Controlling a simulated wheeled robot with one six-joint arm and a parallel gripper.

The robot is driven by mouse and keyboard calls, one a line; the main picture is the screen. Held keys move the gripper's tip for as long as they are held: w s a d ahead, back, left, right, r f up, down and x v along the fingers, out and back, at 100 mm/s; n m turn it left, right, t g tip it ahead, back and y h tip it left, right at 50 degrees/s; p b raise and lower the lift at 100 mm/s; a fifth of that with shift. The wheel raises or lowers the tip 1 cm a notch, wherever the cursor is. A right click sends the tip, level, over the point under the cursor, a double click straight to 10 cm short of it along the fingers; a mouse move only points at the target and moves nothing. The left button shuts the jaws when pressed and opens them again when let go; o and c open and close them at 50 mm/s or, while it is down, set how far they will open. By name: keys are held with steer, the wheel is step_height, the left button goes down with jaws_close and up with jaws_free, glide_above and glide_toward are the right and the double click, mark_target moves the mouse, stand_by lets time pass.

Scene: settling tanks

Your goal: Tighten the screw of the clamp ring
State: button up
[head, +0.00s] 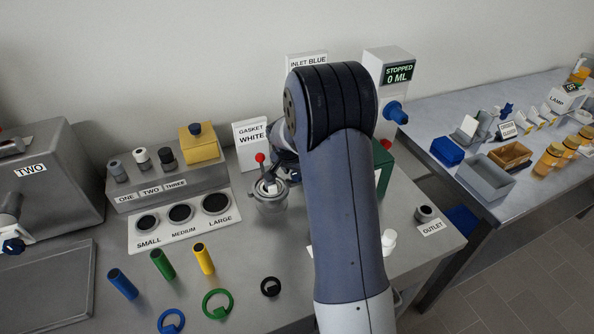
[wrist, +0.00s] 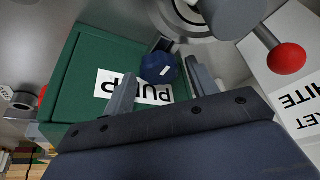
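In the wrist view a dark blue knob (wrist: 158,68), which looks like the clamp ring's screw, sits beside a small dark block below a round metal rim (wrist: 178,22). My gripper (wrist: 161,74) is open, with one finger on each side of the knob; a gap shows at the sides, and contact cannot be made out.
A green box (wrist: 85,75) labelled PUMP lies behind the knob in the wrist view. The red ball (wrist: 287,58) and a gasket card (wrist: 300,95) are close on the right. A gasket tray (head: 160,241) and colored cylinders (head: 162,264) stand left of the vessel.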

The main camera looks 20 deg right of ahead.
steer(key=c, duration=0.8)
steer(key=shift+c, duration=0.2)
steer(key=shift+w+f+m+b, duration=0.15)
steer(key=shift+m+b, duration=0.25)
steer(key=shift+b, duration=0.4)
steer(key=m+b, duration=0.2)
steer(key=b, duration=0.1)
steer(key=shift+a+f+g+h, duration=0.1)
steer(key=shift+f+g+h, duration=0.05)
steer(key=shift+g+h, duration=0.25)
steer(key=m+g+b, duration=0.1)
steer(key=m+b, duration=0.2)
steer(key=shift+w, duration=0.1)
steer(key=m, duration=0.2)
steer(key=m+g, duration=0.1)
steer(key=m, duration=0.1)
steer(key=m+g+b, duration=0.1)
steer(key=m, duration=0.1)
steer(key=shift+w+r, duration=0.1)
steer(key=shift+r, duration=0.2)
steer(key=m+g, duration=0.1)
steer(key=m, duration=0.2)
steer(key=m+g+p, duration=0.1)
steer(key=m, duration=0.2)
steer(key=shift+w+y+p, duration=0.1)
steer(key=shift+y+p, duration=0.2)
steer(key=shift+y, duration=0.1)
steer(key=shift+g, duration=0.3)
